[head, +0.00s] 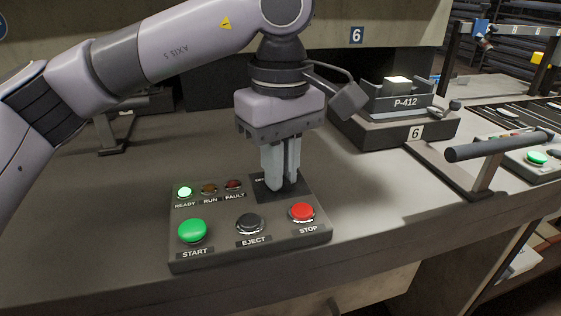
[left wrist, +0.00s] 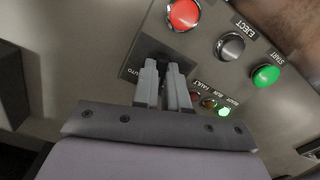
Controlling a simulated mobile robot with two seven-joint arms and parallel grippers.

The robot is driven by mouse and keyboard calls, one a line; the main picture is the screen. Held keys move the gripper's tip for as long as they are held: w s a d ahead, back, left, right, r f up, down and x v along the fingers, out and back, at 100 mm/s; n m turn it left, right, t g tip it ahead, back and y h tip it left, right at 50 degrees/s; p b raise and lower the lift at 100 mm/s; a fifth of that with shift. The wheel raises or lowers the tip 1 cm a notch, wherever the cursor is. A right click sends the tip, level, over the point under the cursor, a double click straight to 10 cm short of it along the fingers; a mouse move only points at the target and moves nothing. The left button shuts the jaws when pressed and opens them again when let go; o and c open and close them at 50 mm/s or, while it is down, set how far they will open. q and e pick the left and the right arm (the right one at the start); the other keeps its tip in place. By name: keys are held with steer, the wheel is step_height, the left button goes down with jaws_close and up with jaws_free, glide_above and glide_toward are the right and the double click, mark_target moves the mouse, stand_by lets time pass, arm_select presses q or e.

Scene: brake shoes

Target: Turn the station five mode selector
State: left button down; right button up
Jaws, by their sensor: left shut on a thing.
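The control panel (head: 270,243) lies on the bench, with a green START button (head: 193,230), a black EJECT button (head: 250,223) and a red STOP button (head: 302,212). My left gripper (head: 278,184) points down at the panel's back right corner, behind the STOP button. Its fingers are shut on the mode selector, which they largely hide; a dark part of it (left wrist: 150,47) shows in the left wrist view. The word AUTO shows beside the fingers there. The panel (left wrist: 205,42) and my left gripper (left wrist: 163,68) also show there. The selector's setting cannot be told. My right gripper is not in view.
The green READY lamp (head: 184,192) is lit; the RUN lamp (head: 209,189) and FAULT lamp (head: 233,185) look dim. The bench left of the panel is clear.

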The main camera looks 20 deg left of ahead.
arm_select(q)
steer(key=n, duration=0.3)
steer(key=shift+n, duration=0.6)
steer(key=c, duration=1.2)
jaws_free()
steer(key=shift+o, duration=0.2)
steer(key=shift+r+p, duration=0.85)
steer(key=shift+r, duration=2.8)
